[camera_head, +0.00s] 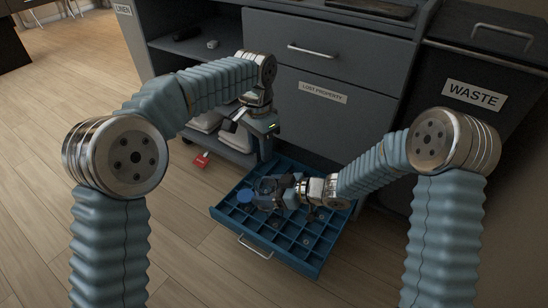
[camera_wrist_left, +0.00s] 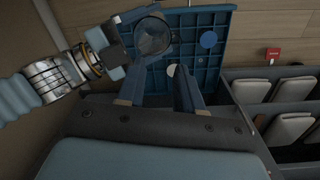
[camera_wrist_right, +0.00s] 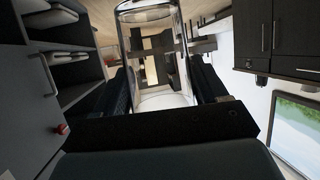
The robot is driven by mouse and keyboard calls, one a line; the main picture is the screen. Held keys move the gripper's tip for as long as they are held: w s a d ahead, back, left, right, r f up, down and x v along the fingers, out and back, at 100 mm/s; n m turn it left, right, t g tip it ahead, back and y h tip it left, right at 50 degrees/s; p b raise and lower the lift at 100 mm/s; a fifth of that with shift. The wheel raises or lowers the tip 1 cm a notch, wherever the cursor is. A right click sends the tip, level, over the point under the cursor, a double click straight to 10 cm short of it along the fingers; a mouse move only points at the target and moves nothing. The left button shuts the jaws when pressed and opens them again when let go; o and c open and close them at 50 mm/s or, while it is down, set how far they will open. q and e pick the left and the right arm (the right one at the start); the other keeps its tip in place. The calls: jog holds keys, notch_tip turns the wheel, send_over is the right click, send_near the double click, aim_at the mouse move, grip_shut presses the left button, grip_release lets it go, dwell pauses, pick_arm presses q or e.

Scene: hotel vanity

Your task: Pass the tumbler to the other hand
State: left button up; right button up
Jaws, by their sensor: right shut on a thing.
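The tumbler is a clear glass cup (camera_wrist_right: 155,50), seen large between the fingers of my right gripper (camera_wrist_right: 163,88) in the right wrist view. My right gripper (camera_head: 280,190) is shut on it over the blue compartment tray. In the left wrist view the tumbler (camera_wrist_left: 152,38) shows as a dark round glass beside my right gripper (camera_wrist_left: 115,48). My left gripper (camera_head: 258,122) is higher, above and behind the tumbler in the head view. Its fingers (camera_wrist_left: 160,82) are apart with nothing gripped between them. The tumbler lies beyond its fingertips; I cannot tell the exact gap.
Below is a blue compartment tray (camera_head: 232,212) with a front handle, small items and a blue disc (camera_head: 245,195). A grey cabinet with a "LOST PROPERTY" drawer (camera_head: 345,110) stands behind. A waste bin (camera_head: 480,70) is right. A shelf with white stacks (camera_head: 205,122) and a red tag (camera_head: 202,160) are left.

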aim_at(260, 181)
pick_arm(q)
jog(key=shift+n, duration=0.5)
jog(key=f, duration=1.3)
jog(key=shift+a, duration=0.3)
jog(key=shift+c, duration=0.2)
jog(key=shift+r, duration=0.1)
grip_shut()
pick_arm(e)
jog(key=o, duration=1.2)
